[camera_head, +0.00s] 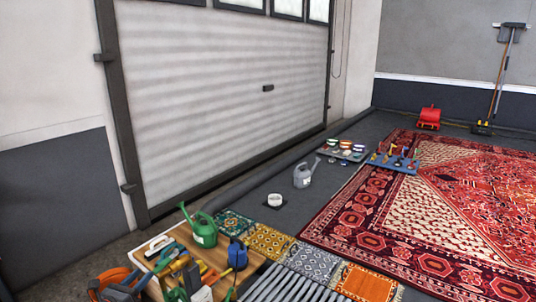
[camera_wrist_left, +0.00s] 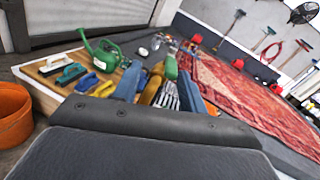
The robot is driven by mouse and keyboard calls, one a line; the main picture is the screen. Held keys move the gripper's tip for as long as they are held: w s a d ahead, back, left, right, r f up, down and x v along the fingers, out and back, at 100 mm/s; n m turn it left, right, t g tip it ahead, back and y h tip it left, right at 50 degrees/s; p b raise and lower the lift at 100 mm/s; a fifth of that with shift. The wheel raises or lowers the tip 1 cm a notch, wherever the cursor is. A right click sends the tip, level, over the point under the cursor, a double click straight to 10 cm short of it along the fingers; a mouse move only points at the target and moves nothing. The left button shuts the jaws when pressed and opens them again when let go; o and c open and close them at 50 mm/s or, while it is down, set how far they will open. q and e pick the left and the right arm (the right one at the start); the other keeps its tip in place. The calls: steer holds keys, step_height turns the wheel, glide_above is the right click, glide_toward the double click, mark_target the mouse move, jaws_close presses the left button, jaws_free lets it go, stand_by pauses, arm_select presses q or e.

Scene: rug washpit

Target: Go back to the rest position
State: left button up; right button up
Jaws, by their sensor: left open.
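My left gripper (camera_head: 174,276) is low at the bottom left in the head view, over the near part of a wooden board with tools (camera_head: 222,262). In the left wrist view its two fingers (camera_wrist_left: 160,88) stand apart, with tools and the rug visible beyond them. I see nothing held between them. My right gripper is in neither view.
A green watering can (camera_head: 203,230) and a blue container (camera_head: 237,255) stand on the board. An orange bucket (camera_wrist_left: 14,115) is close by on the left. Patterned mats (camera_head: 312,261) and a large red rug (camera_head: 430,215) lie to the right. A shutter door (camera_head: 225,80) stands behind.

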arm_select(q)
steer(key=a+r+n+y, duration=0.3)
steer(key=a+n+y, duration=0.6)
steer(key=n, duration=0.7)
steer(key=s+d+f+n+g+y, duration=0.3)
steer(key=s+d+f+n+g, duration=0.55)
steer(key=s+n, duration=0.5)
steer(key=s+d+f+n+g+h+p, duration=0.1)
steer(key=s+d+f+n+g+h, duration=0.1)
steer(key=s+d, duration=1.1)
steer(key=s+d+f+n+g+h+p, duration=0.2)
steer(key=s+d+f+n+g+h, duration=0.1)
steer(key=s+d, duration=1)
steer(key=d+f+g+h, duration=0.1)
steer(key=d+f+h, duration=0.1)
steer(key=h, duration=0.1)
steer(key=shift+d+g+p, duration=0.3)
steer(key=shift+g, duration=0.05)
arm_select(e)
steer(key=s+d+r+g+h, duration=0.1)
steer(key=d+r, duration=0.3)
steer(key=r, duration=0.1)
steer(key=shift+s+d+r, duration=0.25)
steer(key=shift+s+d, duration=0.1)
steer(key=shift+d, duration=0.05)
arm_select(q)
steer(key=shift+s+d, duration=0.1)
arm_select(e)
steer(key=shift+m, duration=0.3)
